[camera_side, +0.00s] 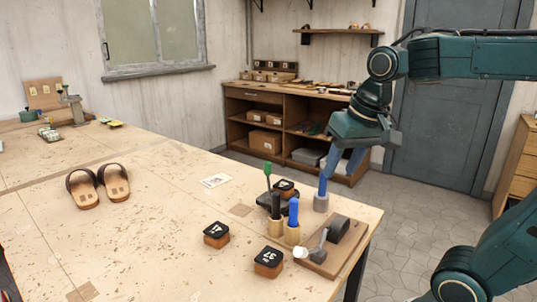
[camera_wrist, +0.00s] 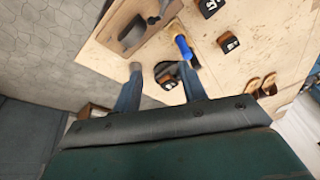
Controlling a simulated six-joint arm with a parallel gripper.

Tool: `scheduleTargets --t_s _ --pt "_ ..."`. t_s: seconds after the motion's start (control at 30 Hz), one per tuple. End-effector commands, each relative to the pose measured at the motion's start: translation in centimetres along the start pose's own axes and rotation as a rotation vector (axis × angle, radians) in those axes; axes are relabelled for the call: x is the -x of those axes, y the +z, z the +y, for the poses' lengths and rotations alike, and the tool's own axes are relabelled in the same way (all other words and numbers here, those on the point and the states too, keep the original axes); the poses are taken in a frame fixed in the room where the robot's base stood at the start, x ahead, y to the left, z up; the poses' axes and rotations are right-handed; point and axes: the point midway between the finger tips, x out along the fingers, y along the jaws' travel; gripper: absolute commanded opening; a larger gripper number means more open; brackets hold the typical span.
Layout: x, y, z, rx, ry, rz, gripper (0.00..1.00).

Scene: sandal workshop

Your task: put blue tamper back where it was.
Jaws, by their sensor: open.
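A black-handled tool (camera_side: 275,205) and a green-tipped tool (camera_side: 267,170) stand close by. A wooden board (camera_side: 325,268) bears a dark roll and a hammer. Black-topped blocks (camera_side: 216,234) lie around. Sandals (camera_side: 98,185) sit left; the bench's front left is clear.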

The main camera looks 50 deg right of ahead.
Motion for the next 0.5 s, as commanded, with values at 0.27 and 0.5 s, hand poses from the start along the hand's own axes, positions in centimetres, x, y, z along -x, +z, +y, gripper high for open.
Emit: scheduleTargets --t_s 0.27,0.5 --pt "-0.5 6.3 -0.5 0.317 -0.068 0.103 0.42" --pt "-1.2 8.9 -0.4 0.467 -0.096 0.156 0.42"
